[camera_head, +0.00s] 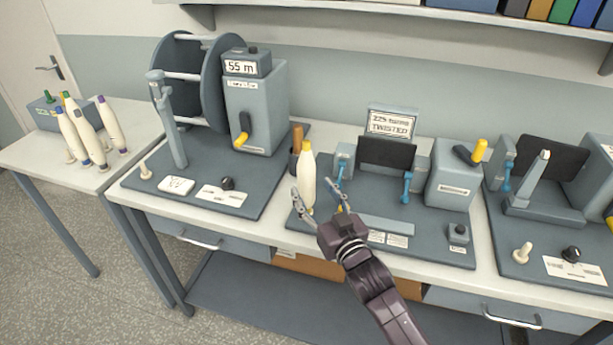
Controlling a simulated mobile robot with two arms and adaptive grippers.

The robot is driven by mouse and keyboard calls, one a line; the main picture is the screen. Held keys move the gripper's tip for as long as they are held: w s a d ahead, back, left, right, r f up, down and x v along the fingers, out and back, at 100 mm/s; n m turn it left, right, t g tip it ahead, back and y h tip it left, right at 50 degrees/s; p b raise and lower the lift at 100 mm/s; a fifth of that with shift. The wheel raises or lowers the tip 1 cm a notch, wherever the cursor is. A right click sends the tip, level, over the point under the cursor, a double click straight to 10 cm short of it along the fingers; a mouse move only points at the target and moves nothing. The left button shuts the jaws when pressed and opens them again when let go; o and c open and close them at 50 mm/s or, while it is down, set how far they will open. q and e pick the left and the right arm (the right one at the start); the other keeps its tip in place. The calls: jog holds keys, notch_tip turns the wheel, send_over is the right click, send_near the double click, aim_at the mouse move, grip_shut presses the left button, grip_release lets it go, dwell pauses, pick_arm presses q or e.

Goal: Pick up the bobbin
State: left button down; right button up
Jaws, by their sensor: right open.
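A cream bobbin (307,174) with a yellow top stands upright near the left front of the middle machine's blue-grey base (375,222). My right gripper (322,197) is open, with one finger at the left of the bobbin and the other to its right. The bobbin's lower end is close to the fingers; whether they touch it I cannot tell. Several more cream bobbins with blue, purple and green tips (84,133) stand on the side table at the left. My left gripper does not show.
A reel machine (255,105) with a "55 m" display stands left of the bobbin. A brown peg (297,139) in a dark holder is close behind it. A dark panel (386,153) and blue clamps stand to the right. The table front is an edge.

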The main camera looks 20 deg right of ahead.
aim_at(310, 184)
jog(key=w+p, duration=0.1)
jog(key=w, duration=0.3)
jog(key=shift+p, duration=0.4)
jog(key=shift+w+a+f, duration=0.1)
jog(key=shift+w+a, duration=0.05)
jog(key=shift+w, duration=0.65)
jog(key=c, duration=1.2)
jog(key=shift+c, duration=0.8)
